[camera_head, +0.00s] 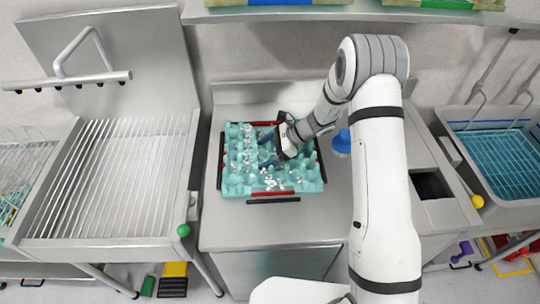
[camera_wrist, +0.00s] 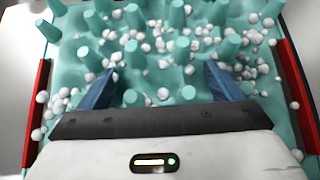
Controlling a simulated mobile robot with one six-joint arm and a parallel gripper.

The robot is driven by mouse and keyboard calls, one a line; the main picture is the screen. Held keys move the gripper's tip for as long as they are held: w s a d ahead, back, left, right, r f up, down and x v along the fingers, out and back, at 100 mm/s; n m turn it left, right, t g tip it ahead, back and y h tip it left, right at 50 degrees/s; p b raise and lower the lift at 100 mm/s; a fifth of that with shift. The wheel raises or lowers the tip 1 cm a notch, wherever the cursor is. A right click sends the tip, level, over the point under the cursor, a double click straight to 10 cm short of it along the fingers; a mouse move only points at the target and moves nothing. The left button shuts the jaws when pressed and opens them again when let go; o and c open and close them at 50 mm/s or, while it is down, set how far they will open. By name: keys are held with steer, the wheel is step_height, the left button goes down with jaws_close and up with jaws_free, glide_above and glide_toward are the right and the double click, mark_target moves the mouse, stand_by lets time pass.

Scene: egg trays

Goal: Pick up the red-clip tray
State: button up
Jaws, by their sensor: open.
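The egg tray (camera_head: 234,180) is teal with raised pegs and has red clips, one (camera_head: 272,193) on its near edge in the head view. It sits on the grey counter, and small white balls lie scattered in it. In the wrist view the tray (camera_wrist: 65,55) fills most of the picture, with a red clip (camera_wrist: 38,110) at the left and another (camera_wrist: 297,95) at the right. My gripper (camera_wrist: 160,80) is open, its two blue fingers spread above the tray among the pegs. Nothing is between the fingers except balls and pegs below. Whether the fingertips touch the tray cannot be told.
A blue object (camera_head: 342,141) stands on the counter right of the tray. A ribbed metal drainboard (camera_head: 110,240) is at left and a sink with a teal basket (camera_head: 500,160) at right. A shelf (camera_head: 350,13) hangs above. The counter front (camera_head: 270,230) is clear.

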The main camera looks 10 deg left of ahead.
steer(key=shift+c, duration=0.6)
steer(key=c, duration=1.2)
